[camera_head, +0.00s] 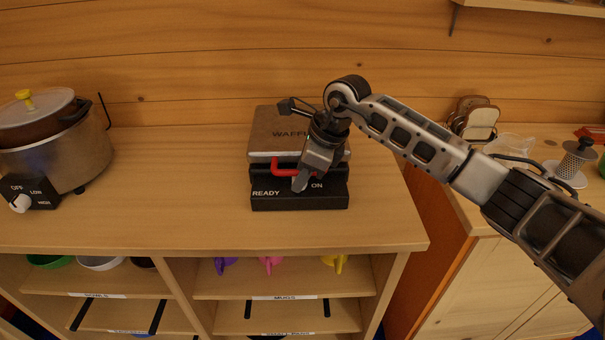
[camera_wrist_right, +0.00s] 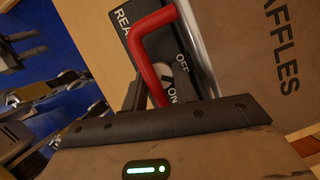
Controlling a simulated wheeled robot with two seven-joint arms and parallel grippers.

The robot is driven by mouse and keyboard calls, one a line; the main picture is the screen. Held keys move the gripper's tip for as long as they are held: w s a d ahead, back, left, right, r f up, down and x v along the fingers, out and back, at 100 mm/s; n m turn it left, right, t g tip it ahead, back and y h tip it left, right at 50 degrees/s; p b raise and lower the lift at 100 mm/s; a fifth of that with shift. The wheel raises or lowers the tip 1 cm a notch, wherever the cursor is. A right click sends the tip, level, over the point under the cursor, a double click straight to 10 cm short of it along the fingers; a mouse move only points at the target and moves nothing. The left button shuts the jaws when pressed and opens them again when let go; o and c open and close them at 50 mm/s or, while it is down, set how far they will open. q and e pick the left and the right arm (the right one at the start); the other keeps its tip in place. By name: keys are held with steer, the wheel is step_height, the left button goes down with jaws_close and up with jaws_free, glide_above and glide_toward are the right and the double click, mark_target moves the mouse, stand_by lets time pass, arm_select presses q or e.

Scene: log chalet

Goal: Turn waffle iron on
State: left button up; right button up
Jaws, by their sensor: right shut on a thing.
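The waffle iron (camera_head: 270,139) stands on the wooden counter with its grey lid closed. Its black front carries the words READY and ON, and a red handle (camera_head: 283,173) sticks out at the front. My right gripper (camera_head: 300,183) reaches down in front of it, covering the knob and part of the handle. In the right wrist view, the knob (camera_wrist_right: 167,74) shows between the OFF and ON labels, beside the red handle (camera_wrist_right: 147,58). My right gripper's fingers are on either side of the knob, apparently shut on it; the contact is partly hidden. My left gripper is not in view.
A rice cooker (camera_head: 84,150) with its own dial stands at the left of the counter (camera_head: 170,215). Shelves with bowls and mugs are below. A toast rack (camera_head: 478,118) and a grater-like item (camera_head: 574,160) stand on the right counter. The counter left of the iron is clear.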

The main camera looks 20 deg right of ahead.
steer(key=o, duration=0.7)
steer(key=shift+d+r, duration=0.1)
steer(key=shift+r, duration=0.05)
steer(key=b+v, duration=0.2)
steer(key=v, duration=1.3)
steer(key=shift+r+b, duration=0.3)
steer(key=shift+r, duration=0.05)
steer(key=shift+d, duration=0.1)
